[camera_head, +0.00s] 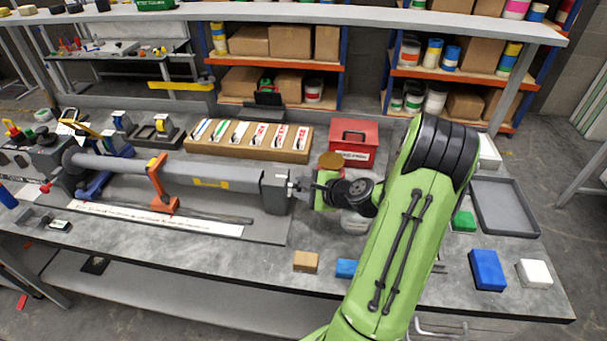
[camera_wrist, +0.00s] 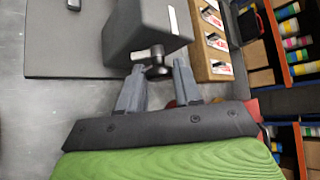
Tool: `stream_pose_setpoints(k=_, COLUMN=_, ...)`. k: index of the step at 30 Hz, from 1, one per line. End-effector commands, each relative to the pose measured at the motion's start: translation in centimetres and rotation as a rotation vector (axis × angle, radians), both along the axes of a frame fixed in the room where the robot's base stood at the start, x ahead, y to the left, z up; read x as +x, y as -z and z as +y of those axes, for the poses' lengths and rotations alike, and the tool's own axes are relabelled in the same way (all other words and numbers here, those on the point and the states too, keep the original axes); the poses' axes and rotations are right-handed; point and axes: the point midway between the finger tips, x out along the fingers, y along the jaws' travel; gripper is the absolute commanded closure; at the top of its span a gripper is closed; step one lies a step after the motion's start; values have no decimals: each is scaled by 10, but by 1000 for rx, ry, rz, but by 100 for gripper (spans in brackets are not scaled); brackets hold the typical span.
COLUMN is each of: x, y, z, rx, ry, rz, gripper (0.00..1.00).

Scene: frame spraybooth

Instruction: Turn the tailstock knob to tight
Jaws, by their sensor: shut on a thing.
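The tailstock (camera_head: 275,190) is a dark grey block at the right end of the long grey tube fixture on the bench. Its knob (camera_head: 294,187) sticks out from the right face and is partly hidden by my gripper in the head view. In the wrist view the tailstock (camera_wrist: 145,30) is at the top, and the metal knob (camera_wrist: 157,62) lies between my two fingertips. My gripper (camera_wrist: 158,78) points at the tailstock's end face and is shut on the knob. Whether the knob is tight or loose cannot be told.
A cardboard tray (camera_head: 248,140) of labelled items and a red box (camera_head: 353,143) stand behind the fixture. An orange clamp (camera_head: 160,183) stands by the tube. A tan block (camera_head: 306,262), a blue block (camera_head: 487,270) and a grey tray (camera_head: 505,205) lie on the bench.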

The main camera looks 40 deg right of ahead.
Motion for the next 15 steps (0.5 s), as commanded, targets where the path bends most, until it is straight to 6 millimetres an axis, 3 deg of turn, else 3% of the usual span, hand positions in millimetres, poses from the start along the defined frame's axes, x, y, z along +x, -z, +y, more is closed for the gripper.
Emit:
stream_pose_setpoints(k=1, x=-1, y=-11, z=1, rx=38, ry=-3, rz=35, gripper=97)
stream_pose_setpoints(k=15, x=2, y=-11, z=-4, rx=390, ry=0, rz=307, gripper=97)
